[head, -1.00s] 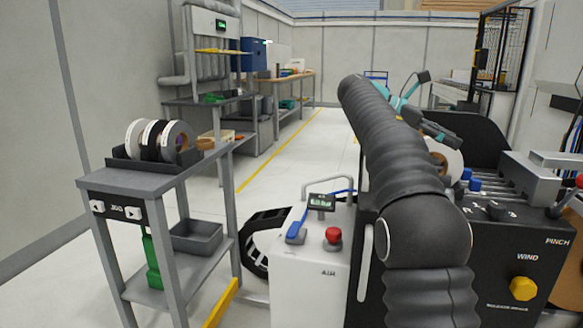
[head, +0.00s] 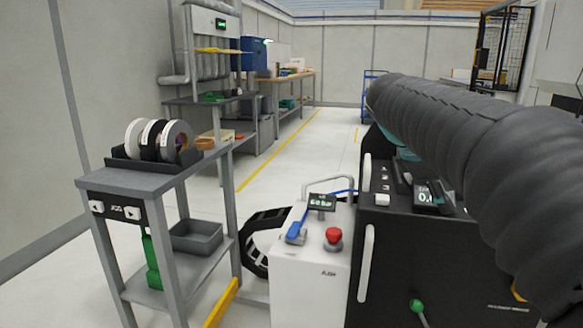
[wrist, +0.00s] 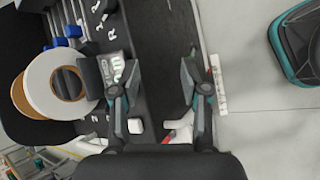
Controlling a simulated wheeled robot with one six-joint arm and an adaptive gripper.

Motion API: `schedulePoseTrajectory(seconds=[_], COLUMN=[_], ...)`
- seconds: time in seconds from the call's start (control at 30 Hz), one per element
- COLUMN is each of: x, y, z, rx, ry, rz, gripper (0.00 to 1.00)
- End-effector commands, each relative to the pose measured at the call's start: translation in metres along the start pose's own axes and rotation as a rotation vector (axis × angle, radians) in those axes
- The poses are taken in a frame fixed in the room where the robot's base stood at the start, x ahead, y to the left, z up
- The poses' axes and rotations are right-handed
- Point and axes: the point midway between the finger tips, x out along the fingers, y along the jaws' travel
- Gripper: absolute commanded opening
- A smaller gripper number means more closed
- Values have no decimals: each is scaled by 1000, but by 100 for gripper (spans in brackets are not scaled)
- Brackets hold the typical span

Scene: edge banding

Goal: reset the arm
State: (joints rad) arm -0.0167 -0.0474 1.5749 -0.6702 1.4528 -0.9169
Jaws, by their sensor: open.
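My gripper (wrist: 160,92) shows in the wrist view with its two fingers spread apart and nothing between them. It hangs over the dark top of the machine (wrist: 158,40), near the machine's edge. In the head view my dark, ribbed arm crosses the right side and hides much of the machine (head: 395,260); the gripper itself is hidden there. A white roll with a brown core (wrist: 55,82) sits on the machine, left of the gripper in the wrist view.
A grey cart (head: 150,180) with several tape rolls (head: 177,138) stands at left. A white cabinet (head: 318,270) with a red button (head: 333,236) stands beside the machine. A teal-rimmed container (wrist: 290,75) is on the floor. The aisle along the yellow line (head: 275,153) is clear.

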Motion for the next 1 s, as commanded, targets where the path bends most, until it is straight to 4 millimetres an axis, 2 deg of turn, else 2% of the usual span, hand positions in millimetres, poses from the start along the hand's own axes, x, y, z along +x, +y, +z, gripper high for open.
schedulePoseTrajectory(seconds=[0.03,0.27,0.5,0.6,0.7,0.8,1.0], x=[0,7,19,26,32,36,39], y=[-20,-112,-213,-249,-277,-294,-305], z=[2,-8,-24,-31,-37,-41,-44], rx=[54,353,705,844,958,1033,1084], ry=[48,269,460,519,559,581,594], rz=[-8,-94,-250,-325,-387,-431,-461], gripper=[45,45,45,45,45,45,45])
